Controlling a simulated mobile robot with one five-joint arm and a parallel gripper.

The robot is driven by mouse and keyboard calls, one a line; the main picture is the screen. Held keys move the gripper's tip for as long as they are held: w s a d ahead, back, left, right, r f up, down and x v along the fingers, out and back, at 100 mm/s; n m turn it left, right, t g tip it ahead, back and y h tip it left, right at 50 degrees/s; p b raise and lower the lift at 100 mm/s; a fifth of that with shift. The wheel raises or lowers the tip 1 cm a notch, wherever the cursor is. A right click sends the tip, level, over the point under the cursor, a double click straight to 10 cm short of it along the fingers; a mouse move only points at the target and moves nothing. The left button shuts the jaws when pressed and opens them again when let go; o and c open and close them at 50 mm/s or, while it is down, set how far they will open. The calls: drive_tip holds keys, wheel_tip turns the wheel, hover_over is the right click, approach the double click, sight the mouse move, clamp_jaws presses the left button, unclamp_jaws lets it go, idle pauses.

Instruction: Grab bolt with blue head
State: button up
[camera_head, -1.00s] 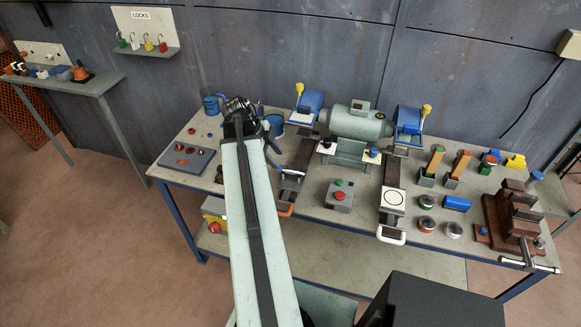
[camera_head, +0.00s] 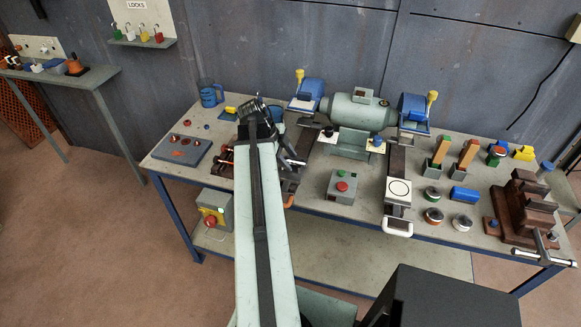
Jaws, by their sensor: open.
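I cannot make out for certain which thing is the bolt with the blue head. A very small dark bluish piece (camera_head: 207,127) lies at the back left of the workbench, near small red pieces (camera_head: 187,124); its shape is too small to tell. My arm reaches over the left half of the bench. My gripper (camera_head: 292,156) shows only partly as dark parts right of the arm's far end, left of the grinder. It is open, and I see nothing held in it. The arm hides part of the bench behind it.
A bench grinder (camera_head: 358,112) with blue guards stands at the back middle. A brown vise (camera_head: 526,208) is at the right end. A blue mug (camera_head: 210,94) and a grey-blue plate (camera_head: 183,150) are at the left. A control box (camera_head: 342,187) sits near the front.

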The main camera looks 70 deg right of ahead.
drive_tip(key=shift+r, duration=0.1)
clamp_jaws()
idle(1.2)
